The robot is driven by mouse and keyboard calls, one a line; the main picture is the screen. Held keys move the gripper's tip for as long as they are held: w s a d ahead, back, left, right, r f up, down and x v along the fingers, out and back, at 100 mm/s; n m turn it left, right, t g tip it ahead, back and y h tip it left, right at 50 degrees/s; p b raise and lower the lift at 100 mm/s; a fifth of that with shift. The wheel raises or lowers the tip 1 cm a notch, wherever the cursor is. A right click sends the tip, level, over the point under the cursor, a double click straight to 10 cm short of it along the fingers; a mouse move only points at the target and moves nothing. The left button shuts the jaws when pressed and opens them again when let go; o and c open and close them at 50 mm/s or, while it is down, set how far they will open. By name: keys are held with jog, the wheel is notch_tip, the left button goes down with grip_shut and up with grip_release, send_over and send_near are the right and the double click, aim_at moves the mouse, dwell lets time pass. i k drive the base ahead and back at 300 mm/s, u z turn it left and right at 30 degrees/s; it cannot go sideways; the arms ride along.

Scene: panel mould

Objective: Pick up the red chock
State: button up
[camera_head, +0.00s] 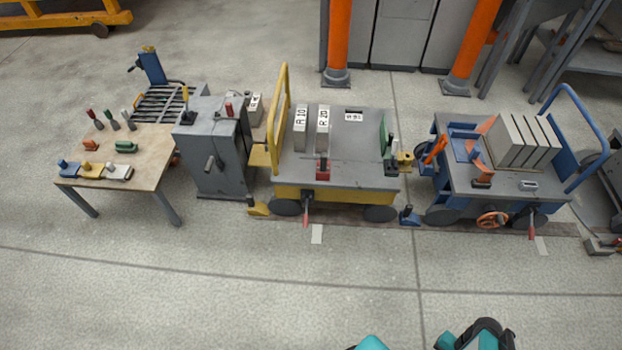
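A small red block with a dark top (322,168) stands on the front edge of the yellow cart's grey deck; I cannot tell for sure that it is the red chock. A small orange-red piece (90,145) lies on the wooden table at the left, beside a green piece (126,147). A yellow chock-like piece (257,207) and a blue one (409,216) sit on the floor near the cart wheels. My gripper is not in view; only teal and dark parts of my body show at the bottom edge.
The yellow cart (340,193) stands in the middle, with a grey cabinet (221,160) left of it and a blue cart (455,190) right of it. The wooden table (150,150) holds several small pieces. The front floor is clear.

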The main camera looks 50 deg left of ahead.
aim_at(323, 172)
jog(key=z, duration=0.05)
jog(key=k, duration=1.05)
jog(key=u, duration=2.2)
jog(key=i, duration=0.55)
